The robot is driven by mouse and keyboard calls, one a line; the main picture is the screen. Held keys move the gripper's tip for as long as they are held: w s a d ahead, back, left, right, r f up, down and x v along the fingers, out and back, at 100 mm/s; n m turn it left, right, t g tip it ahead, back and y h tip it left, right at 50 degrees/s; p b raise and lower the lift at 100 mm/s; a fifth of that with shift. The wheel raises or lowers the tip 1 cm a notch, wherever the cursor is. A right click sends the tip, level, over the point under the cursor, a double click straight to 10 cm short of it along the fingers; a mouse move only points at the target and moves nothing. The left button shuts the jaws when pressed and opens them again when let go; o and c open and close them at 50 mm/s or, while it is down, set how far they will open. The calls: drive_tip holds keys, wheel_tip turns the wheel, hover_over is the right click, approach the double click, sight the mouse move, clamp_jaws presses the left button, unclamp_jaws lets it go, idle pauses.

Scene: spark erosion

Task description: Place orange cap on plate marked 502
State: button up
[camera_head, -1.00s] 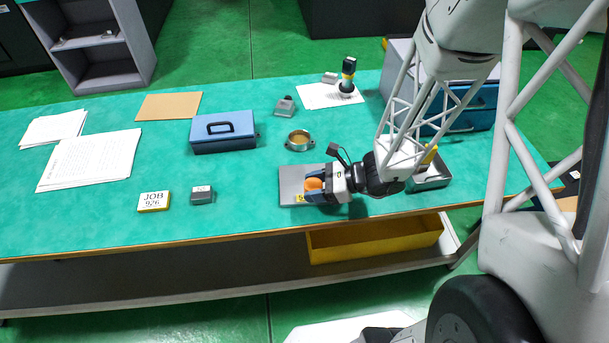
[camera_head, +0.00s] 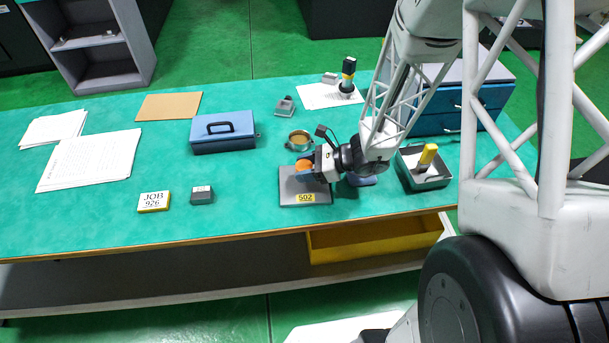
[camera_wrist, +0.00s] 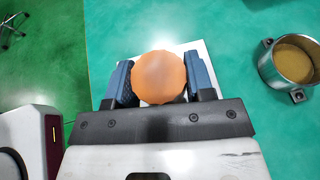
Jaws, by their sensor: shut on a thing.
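The orange cap (camera_head: 304,165) is between the blue fingers of my gripper (camera_head: 303,168), which is shut on it. In the wrist view the cap (camera_wrist: 159,77) shows as a round orange dome with a finger on each side. The grey plate (camera_head: 292,188) with a yellow 502 label (camera_head: 306,198) lies flat near the table's front edge. My gripper and the cap are at the plate's back edge in the head view. I cannot tell how high the cap is above it.
A grey tray (camera_head: 433,181) with a yellow-handled tool (camera_head: 427,156) is to the right. A small grey block (camera_head: 202,195) and a JOB 926 sign (camera_head: 154,201) lie left. Table between them and the plate is clear.

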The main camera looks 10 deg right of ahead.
drive_tip(key=shift+f, duration=1.65)
drive_tip(key=shift+f, duration=0.15)
drive_tip(key=o, duration=0.9)
drive_tip(key=shift+d+r, duration=0.15)
drive_tip(key=shift+r, duration=0.05)
drive_tip(key=shift+v, duration=5.85)
drive_tip(key=shift+r, duration=0.1)
